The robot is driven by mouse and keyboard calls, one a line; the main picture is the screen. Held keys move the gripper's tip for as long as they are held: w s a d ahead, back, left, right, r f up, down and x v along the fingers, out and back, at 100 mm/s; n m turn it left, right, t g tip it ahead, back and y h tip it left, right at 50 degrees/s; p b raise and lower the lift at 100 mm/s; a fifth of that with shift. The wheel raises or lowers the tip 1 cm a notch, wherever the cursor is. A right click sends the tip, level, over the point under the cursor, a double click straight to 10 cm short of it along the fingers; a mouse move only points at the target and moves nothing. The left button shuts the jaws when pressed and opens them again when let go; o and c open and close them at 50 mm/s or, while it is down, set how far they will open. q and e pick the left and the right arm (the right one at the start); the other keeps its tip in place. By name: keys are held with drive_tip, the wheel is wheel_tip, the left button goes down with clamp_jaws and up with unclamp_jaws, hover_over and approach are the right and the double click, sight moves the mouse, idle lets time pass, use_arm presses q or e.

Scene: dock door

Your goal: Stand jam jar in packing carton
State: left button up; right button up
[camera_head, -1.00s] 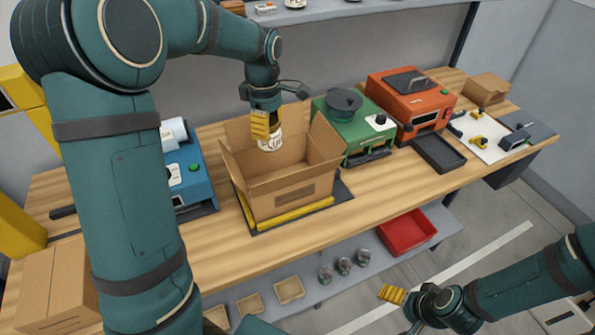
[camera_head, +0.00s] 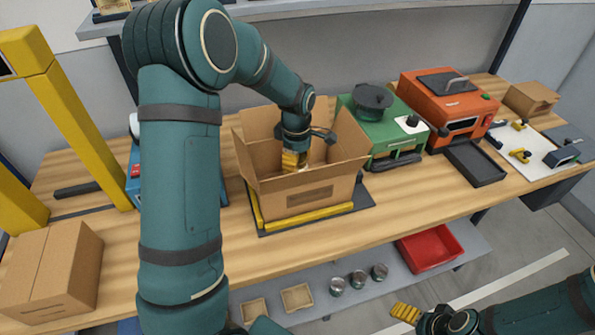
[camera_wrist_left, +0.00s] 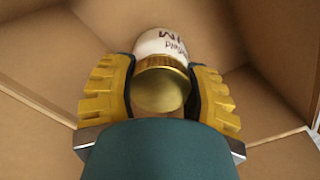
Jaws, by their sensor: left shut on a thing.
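The packing carton (camera_head: 308,197) stands open on the bench with its flaps up. My left gripper (camera_head: 293,160) reaches down inside the carton from above. In the left wrist view it (camera_wrist_left: 165,92) is shut on the jam jar (camera_wrist_left: 163,42), which has a gold lid and a white label with dark writing. Brown carton walls surround the jar. Whether the jar touches the carton floor I cannot tell. In the head view the carton's front wall hides the jar's lower part. My right gripper (camera_head: 405,312) is low at the right, away from the bench; its finger gap is unclear.
A green machine (camera_head: 385,130) and an orange machine (camera_head: 447,108) stand right of the carton. A closed brown box (camera_head: 52,270) and a yellow frame (camera_head: 75,125) are at the left. A red tray (camera_head: 430,247) and several small items lie on the shelf below.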

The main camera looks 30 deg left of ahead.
use_arm(q)
wheel_tip(320, 180, down, 3)
drive_tip(key=shift+f, duration=0.15)
drive_tip(key=shift+b, duration=0.3)
drive_tip(key=o, duration=1.3)
drive_tip(key=shift+f, duration=0.1)
wheel_tip(320, 180, up, 12)
drive_tip(key=shift+a+r+p, duration=0.1)
drive_tip(key=shift+r+p, duration=0.1)
drive_tip(key=shift+p, duration=0.7)
